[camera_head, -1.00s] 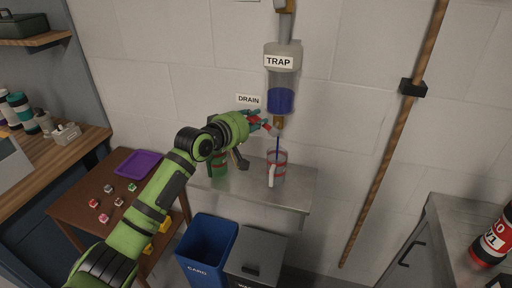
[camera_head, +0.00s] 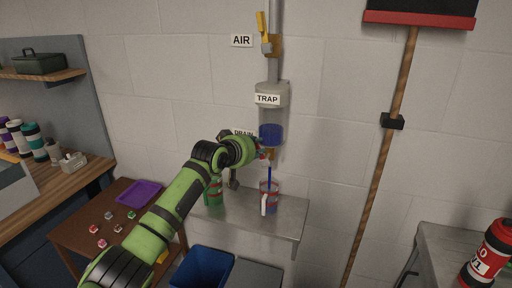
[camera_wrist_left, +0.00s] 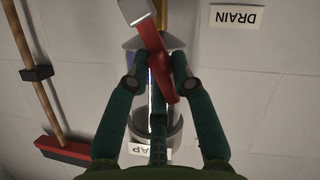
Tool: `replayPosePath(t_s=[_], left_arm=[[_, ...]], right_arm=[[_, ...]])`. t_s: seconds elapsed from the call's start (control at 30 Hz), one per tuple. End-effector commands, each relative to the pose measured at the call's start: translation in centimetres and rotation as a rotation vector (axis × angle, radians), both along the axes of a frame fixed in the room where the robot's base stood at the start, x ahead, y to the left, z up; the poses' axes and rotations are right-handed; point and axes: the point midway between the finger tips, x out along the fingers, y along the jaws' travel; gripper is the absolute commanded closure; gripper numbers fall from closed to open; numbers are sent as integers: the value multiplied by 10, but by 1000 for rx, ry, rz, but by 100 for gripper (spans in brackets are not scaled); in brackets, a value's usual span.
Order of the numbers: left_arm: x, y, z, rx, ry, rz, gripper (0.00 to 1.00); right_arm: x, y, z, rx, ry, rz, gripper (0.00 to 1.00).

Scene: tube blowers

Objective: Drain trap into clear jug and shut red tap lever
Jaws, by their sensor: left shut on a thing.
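The trap (camera_head: 272,95) is a grey-topped clear cylinder on the wall, with blue liquid (camera_head: 271,135) in its lower part. A thin blue stream (camera_head: 268,176) runs from its drain outlet down into the clear jug (camera_head: 269,201), which has red bands and a white handle and stands on a metal shelf. My left gripper (camera_wrist_left: 158,82) is shut on the red tap lever (camera_wrist_left: 154,52), which lies slanted between its fingers in the left wrist view. In the head view the gripper (camera_head: 262,153) partly hides the tap. My right gripper is not in view.
A green container (camera_head: 214,190) stands left of the jug on the metal shelf (camera_head: 285,222). A yellow lever (camera_head: 262,28) sits by the AIR label above the trap. A blue bin (camera_head: 205,268) stands below, and a broom (camera_head: 392,122) hangs to the right.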

Motion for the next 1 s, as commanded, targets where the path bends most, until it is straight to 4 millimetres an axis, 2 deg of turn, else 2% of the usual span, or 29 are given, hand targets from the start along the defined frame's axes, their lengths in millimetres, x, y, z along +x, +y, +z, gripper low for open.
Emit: replayPosePath(t_s=[0.3,0.33,0.37,0.77,1.0], left_arm=[[0,0,1,1,-3,1,100],[0,0,1,1,-3,1,68],[0,1,1,1,-3,1,56],[-1,1,1,0,-3,1,56],[-16,10,7,-1,-4,-1,56]], right_arm=[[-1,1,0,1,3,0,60],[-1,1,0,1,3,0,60],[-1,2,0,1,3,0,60],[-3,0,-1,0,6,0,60],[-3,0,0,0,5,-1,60]])
